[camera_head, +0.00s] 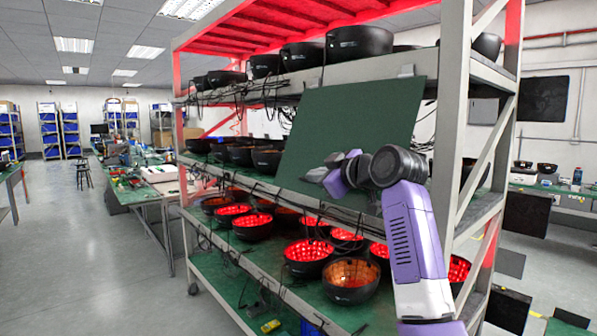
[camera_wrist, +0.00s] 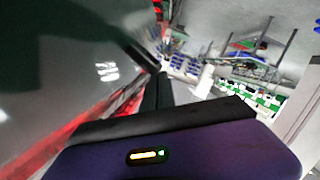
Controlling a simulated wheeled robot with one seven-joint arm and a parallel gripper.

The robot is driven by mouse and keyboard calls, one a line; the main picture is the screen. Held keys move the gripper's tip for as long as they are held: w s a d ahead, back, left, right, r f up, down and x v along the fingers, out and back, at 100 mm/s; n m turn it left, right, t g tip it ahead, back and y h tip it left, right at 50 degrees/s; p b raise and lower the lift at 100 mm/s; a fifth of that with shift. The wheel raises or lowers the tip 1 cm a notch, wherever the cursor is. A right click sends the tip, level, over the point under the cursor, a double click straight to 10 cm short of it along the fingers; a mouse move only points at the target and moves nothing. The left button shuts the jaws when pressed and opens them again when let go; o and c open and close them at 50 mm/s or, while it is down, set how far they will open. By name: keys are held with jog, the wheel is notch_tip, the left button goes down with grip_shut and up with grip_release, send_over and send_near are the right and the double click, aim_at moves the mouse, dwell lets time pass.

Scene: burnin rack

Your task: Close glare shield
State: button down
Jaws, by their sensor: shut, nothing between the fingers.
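The glare shield is a flat dark green panel (camera_head: 350,125) on the front of the metal rack, in front of the middle shelf. It hangs from a light bracket near its top right corner and slants outward. My gripper (camera_head: 312,177) is at the front of the panel's lower part, shut and empty. In the wrist view a dark glossy surface (camera_wrist: 60,70), apparently the panel, fills the left, close beside my gripper's fingers (camera_wrist: 157,85). I cannot tell whether they touch it. My arm hides the panel's lower right part.
The rack's shelves (camera_head: 235,280) hold several black bowls, many glowing red inside, with loose cables along the edges. A grey upright post (camera_head: 452,120) stands right of the panel. A workbench (camera_head: 160,187) is at the left, with open floor (camera_head: 90,270) in front.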

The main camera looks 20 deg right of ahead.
jog(key=w+d+f+n+b, duration=0.1)
jog(key=d+f+n+b, duration=0.1)
jog(key=d, duration=0.3)
jog(key=w+d+f+n+t+h+b, duration=0.1)
jog(key=w+d+f+n, duration=0.1)
jog(key=d, duration=0.3)
jog(key=shift+w+d+f+b, duration=0.2)
jog(key=shift+d+f+b, duration=0.05)
jog(key=shift+d+b, duration=0.1)
